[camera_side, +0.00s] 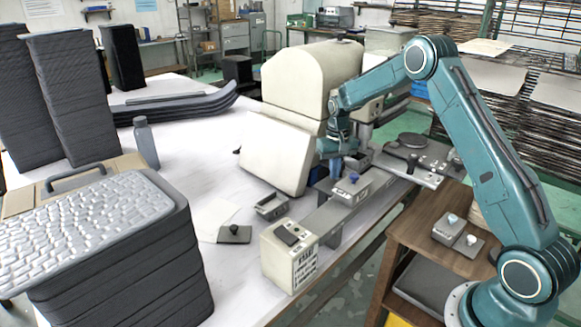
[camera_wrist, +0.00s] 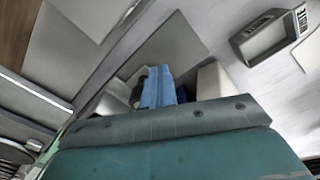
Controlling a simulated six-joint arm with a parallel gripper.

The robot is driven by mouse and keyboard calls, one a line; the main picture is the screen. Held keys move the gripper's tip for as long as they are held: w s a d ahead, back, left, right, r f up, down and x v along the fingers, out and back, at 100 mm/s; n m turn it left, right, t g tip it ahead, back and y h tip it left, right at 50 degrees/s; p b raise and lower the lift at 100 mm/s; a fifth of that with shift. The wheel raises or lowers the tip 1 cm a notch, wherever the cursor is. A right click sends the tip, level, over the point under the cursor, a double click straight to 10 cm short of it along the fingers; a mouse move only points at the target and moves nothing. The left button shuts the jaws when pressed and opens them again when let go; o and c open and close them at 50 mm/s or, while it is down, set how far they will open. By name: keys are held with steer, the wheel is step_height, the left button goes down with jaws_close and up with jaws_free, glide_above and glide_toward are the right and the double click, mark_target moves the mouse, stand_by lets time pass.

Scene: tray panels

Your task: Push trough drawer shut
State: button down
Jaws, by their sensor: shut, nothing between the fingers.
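What looks like the same trough shows at the upper right of the wrist view (camera_wrist: 268,42). My gripper (camera_side: 335,165) is up and to the right of the trough, low beside the cream housing, and apart from the trough. In the wrist view my gripper's blue fingers (camera_wrist: 158,88) are together, with nothing seen between them. The fingertips are partly hidden in the side view.
A cream machine housing (camera_side: 310,85) with a tilted cream cover (camera_side: 277,150) stands behind my gripper. A cream box (camera_side: 290,258) and a dark plate with a knob (camera_side: 234,233) lie near the trough.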

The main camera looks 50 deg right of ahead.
steer(key=shift+d, duration=0.3)
steer(key=shift+a, duration=0.6)
steer(key=shift+r, duration=0.15)
step_height(320, 180, up, 7)
stand_by(0.9)
